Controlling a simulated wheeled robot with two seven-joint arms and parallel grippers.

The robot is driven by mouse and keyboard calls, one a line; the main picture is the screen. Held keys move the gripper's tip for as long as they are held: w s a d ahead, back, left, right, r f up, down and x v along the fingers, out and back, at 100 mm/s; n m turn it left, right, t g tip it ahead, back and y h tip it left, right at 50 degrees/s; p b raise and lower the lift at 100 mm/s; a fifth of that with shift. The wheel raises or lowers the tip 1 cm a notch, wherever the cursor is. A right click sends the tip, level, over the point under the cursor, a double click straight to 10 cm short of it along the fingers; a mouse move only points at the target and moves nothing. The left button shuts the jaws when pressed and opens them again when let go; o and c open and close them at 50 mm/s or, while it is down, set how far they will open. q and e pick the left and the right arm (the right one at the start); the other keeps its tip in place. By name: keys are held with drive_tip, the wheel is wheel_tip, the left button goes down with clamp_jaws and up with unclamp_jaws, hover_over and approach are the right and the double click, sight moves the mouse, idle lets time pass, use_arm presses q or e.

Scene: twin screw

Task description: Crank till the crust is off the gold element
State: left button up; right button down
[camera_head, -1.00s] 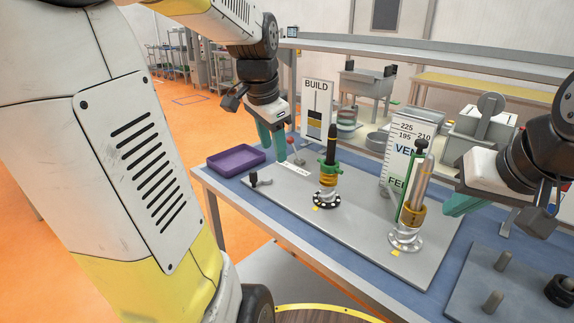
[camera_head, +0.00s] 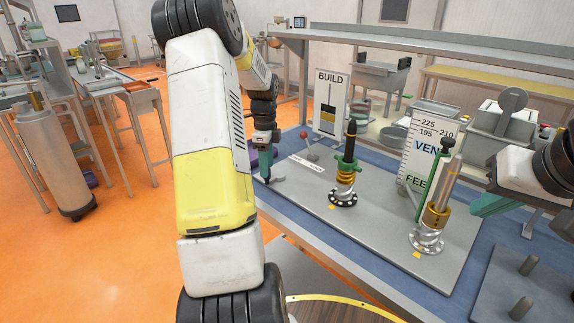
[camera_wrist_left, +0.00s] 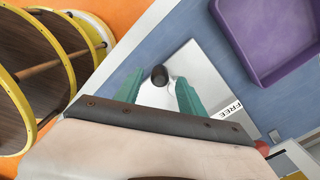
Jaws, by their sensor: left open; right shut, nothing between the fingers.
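The black crank knob (camera_wrist_left: 160,76) sits at the near-left corner of the grey plate (camera_head: 385,215). My left gripper (camera_wrist_left: 155,90) is open, with its teal fingers on either side of the knob; contact cannot be told. In the head view this gripper (camera_head: 266,172) points down at that corner. A gold spring-like element (camera_head: 345,180) stands on a black flange, with a green collar and black shaft above it. A second gold piece (camera_head: 435,215) surrounds a steel post on a silver flange. Crust is too small to make out. My right gripper (camera_head: 490,205) is shut and empty, right of the post.
The BUILD gauge (camera_head: 328,105) and the VENT/FEED board (camera_head: 427,150) stand behind the plate. A red-ball lever (camera_head: 304,135) is beside the left gripper. A purple tray (camera_wrist_left: 270,40) lies past the plate's edge. A grey pegged plate (camera_head: 515,285) is at front right.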

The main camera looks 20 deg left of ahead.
use_arm(q)
drive_tip(key=shift+f, duration=1.45)
clamp_jaws()
drive_tip(key=shift+d+n, duration=0.1)
drive_tip(key=shift+n, duration=0.2)
